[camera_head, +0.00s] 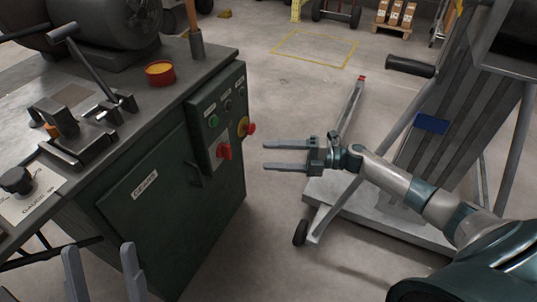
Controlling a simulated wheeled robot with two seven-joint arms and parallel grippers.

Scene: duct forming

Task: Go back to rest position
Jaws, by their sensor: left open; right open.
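My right gripper (287,156) is open and empty. Its arm comes in from the lower right, and its two fingers point left toward the front of the green machine cabinet (160,215), with a gap between them and the cabinet. My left gripper (103,272) shows only as two upright, spread fingers at the bottom left edge. It is open with nothing between the fingers, in front of the cabinet. The rest of the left arm is out of view.
The cabinet carries a red knob (224,151), a green button (213,121) and an emergency stop (245,126). A red tin (160,73) stands on top. A wheeled metal cart (375,225) stands behind my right arm. Open floor (290,95) with a yellow outline lies beyond.

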